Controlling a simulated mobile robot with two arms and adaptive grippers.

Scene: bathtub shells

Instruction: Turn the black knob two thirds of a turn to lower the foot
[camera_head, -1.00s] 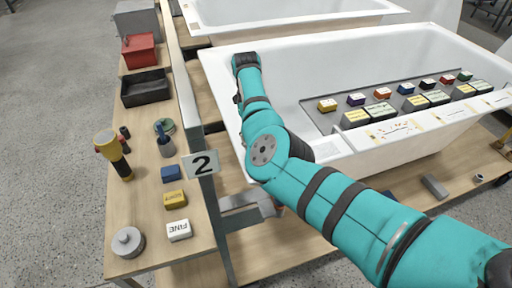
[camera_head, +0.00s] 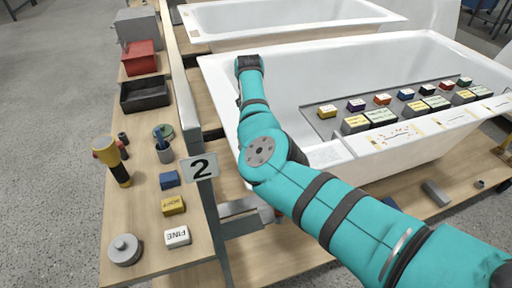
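A white bathtub shell (camera_head: 400,70) stands on a wooden bench at right. My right arm comes in from the lower right, bends in front of the tub's near left corner, and its forearm points up along the tub's left end to a black wrist joint. No gripper fingers show for either arm. Under the tub's near left corner, a grey metal support (camera_head: 240,208) shows partly behind my arm. I cannot make out the black knob or the foot; that area is largely covered by my arm.
Several coloured blocks lie along the tub.

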